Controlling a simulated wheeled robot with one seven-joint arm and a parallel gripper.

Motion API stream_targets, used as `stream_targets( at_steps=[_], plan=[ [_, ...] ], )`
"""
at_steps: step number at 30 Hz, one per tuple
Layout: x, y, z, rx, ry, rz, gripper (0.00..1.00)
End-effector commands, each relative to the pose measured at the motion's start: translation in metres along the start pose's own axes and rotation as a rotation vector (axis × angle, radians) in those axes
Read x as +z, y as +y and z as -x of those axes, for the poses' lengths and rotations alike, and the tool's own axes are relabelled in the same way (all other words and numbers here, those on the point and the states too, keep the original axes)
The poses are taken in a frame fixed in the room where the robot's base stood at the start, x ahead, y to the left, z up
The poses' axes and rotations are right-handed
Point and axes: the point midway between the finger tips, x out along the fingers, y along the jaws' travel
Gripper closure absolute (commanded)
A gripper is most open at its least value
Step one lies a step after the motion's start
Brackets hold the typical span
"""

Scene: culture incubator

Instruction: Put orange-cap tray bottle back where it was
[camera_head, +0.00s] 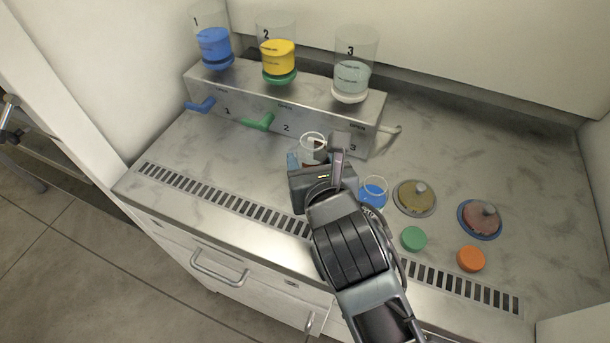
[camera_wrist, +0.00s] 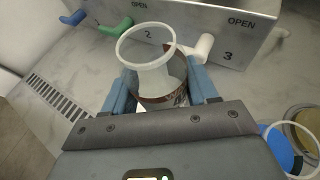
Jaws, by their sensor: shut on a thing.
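My gripper (camera_head: 316,165) is shut on a clear, uncapped bottle (camera_head: 311,146) with a reddish-brown band. It holds the bottle in front of the dispenser block, between the 2 and 3 markings. In the wrist view, the bottle (camera_wrist: 157,78) stands between the two blue fingers of my gripper (camera_wrist: 162,92), with its round mouth open and pale inside. An orange cap (camera_head: 471,259) lies loose on the counter at the right. Whether the bottle's base touches the counter is hidden by my gripper.
Dispensers hold blue (camera_head: 214,46), yellow (camera_head: 278,60) and pale (camera_head: 351,78) liquid. An open vessel with blue liquid (camera_head: 373,192) stands right of my gripper. Near it are a green cap (camera_head: 413,239), an olive dish (camera_head: 415,198) and a pink dish (camera_head: 480,219). The left counter is clear.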

Motion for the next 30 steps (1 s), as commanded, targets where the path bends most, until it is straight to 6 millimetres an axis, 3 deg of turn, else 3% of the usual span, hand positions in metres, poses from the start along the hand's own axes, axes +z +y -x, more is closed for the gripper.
stream_targets(
  at_steps=[5, 14, 26, 27, 30],
  plan=[
    [-0.006, 0.011, -0.007, -0.001, 0.0, 0.0, 0.76],
    [-0.04, 0.01, -0.021, -0.001, 0.001, 0.001, 0.76],
    [-0.044, 0.011, -0.023, 0.0, 0.0, 0.001, 0.76],
    [-0.045, 0.011, -0.023, 0.0, 0.0, 0.001, 0.41],
    [-0.044, 0.011, -0.023, 0.0, 0.0, 0.0, 0.32]
  ],
)
